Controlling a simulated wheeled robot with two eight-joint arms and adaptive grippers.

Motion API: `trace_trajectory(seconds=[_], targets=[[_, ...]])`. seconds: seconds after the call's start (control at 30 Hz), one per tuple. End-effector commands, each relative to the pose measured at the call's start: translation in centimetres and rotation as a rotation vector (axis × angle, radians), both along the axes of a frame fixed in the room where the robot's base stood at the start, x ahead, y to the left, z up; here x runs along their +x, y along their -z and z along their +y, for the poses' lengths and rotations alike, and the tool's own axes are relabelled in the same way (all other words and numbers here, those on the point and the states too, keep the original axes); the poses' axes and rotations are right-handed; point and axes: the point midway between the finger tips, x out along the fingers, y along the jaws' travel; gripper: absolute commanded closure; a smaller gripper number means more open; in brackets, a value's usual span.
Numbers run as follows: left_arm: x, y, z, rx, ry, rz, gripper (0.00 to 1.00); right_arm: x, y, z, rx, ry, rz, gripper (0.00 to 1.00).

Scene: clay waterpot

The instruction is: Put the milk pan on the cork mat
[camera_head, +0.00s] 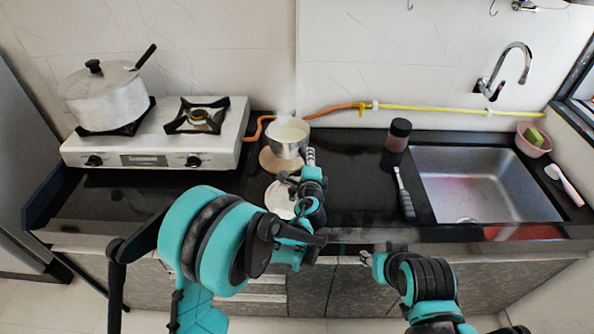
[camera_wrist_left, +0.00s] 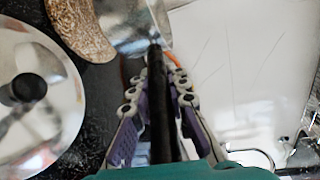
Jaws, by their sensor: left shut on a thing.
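The milk pan (camera_head: 288,140) is a small silver pot with pale contents, at the back of the counter. My left gripper (camera_head: 306,162) is shut on its dark handle, which runs between the fingers (camera_wrist_left: 158,85) in the left wrist view. That view also shows part of the pan body (camera_wrist_left: 125,28). The round cork mat (camera_head: 272,165) lies partly behind and below the pan, its left and front edge showing, and its speckled brown rim (camera_wrist_left: 78,30) is beside the pan. I cannot tell whether they touch. My right gripper (camera_head: 371,263) is low at the counter front, its jaws unclear.
A silver lid (camera_head: 279,200) with a dark knob (camera_wrist_left: 29,88) lies in front of the mat. A white stove (camera_head: 150,150) with a large pot (camera_head: 108,100) stands left. A dark-capped jar (camera_head: 398,135), a brush (camera_head: 403,190) and the sink (camera_head: 475,185) are right.

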Motion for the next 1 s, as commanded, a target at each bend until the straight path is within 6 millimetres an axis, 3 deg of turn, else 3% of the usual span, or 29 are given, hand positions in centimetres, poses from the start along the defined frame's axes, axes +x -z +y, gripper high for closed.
trace_trajectory(seconds=[0.03, 0.2, 0.37, 0.6, 0.97, 1.0], targets=[[0.7, 1.0, 1.0, 0.001, -0.003, -0.001, 1.0, 0.0, 0.8, 0.0, 0.0, 0.0, 0.0, 0.6], [1.9, 2.1, 2.6, 0.001, 0.0, -0.001, 1.0, 0.0, 1.4, 0.0, 0.0, 0.0, 0.0, 0.6], [2.1, 2.7, 3.0, 0.002, 0.003, -0.002, 1.0, 0.0, 1.8, 0.0, 0.0, 0.0, 0.0, 0.6], [2.1, 6.1, 2.9, 0.002, 0.002, -0.001, 1.0, 0.0, 3.8, 0.0, 0.0, 0.0, 0.0, 0.6], [2.1, 6.3, 2.9, 0.002, 0.002, -0.001, 1.0, 0.0, 3.6, 0.0, 0.0, 0.0, 0.0, 0.6], [2.1, 6.4, 2.9, 0.001, 0.001, -0.001, 0.8, 0.0, 3.6, 0.0, 0.0, 0.0, 0.0, 0.6]])
